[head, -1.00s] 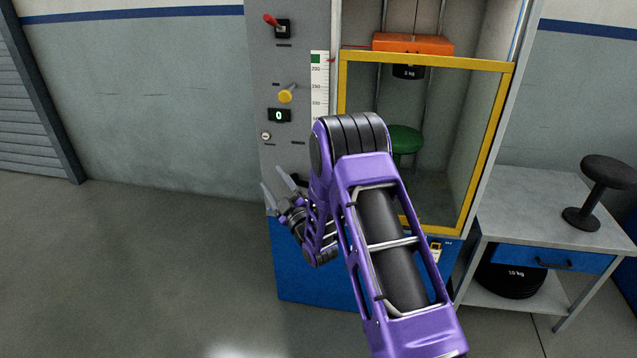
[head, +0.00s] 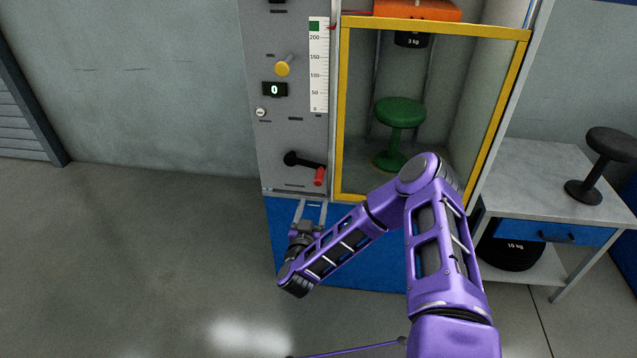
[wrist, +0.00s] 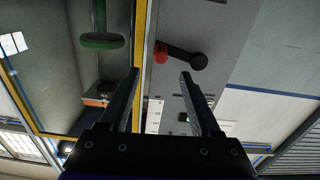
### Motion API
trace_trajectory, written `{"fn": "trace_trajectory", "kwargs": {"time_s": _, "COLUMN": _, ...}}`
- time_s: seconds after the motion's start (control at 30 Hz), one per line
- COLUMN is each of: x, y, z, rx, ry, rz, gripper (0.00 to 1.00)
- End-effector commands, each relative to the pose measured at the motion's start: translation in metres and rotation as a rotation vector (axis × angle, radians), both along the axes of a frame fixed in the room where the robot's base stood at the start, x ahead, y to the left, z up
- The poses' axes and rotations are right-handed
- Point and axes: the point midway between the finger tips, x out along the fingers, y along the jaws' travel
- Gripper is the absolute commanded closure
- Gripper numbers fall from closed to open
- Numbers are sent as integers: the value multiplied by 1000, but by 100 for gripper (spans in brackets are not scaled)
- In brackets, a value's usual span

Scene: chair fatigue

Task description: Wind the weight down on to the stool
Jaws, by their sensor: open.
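My gripper (head: 312,210) is open and empty, just below the crank on the grey panel. The crank (head: 304,160) has a black arm and a red handle (head: 319,177) at its lower right end. In the wrist view, the red handle (wrist: 160,53) shows just beyond the gap between my open fingertips (wrist: 160,74), apart from them. The black 3 kg weight (head: 411,40) hangs under an orange carriage (head: 418,10) behind the yellow-framed door. The green stool (head: 400,112) stands upright below it, with a clear gap between.
A yellow door frame (head: 343,120) edges the cabinet beside the crank. A bench (head: 535,180) with a black stool (head: 597,165) stands right. Floor at left is clear.

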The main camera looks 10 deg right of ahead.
Motion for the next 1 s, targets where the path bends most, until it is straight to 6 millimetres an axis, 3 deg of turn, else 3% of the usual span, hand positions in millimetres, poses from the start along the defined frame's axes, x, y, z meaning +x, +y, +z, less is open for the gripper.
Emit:
{"fn": "trace_trajectory", "kwargs": {"time_s": 0.3, "x": 67, "y": -22, "z": -1, "rx": 0, "ry": -3, "rz": -2, "gripper": 36}}
{"fn": "trace_trajectory", "kwargs": {"time_s": 0.5, "x": 95, "y": -30, "z": -1, "rx": 1, "ry": -1, "rz": 0, "gripper": 36}}
{"fn": "trace_trajectory", "kwargs": {"time_s": 0.7, "x": 106, "y": -34, "z": 0, "rx": -1, "ry": -1, "rz": 2, "gripper": 36}}
{"fn": "trace_trajectory", "kwargs": {"time_s": 0.97, "x": 107, "y": -34, "z": 0, "rx": -1, "ry": -1, "rz": 3, "gripper": 36}}
{"fn": "trace_trajectory", "kwargs": {"time_s": 1.0, "x": 107, "y": -34, "z": 0, "rx": -1, "ry": -1, "rz": 3, "gripper": 43}}
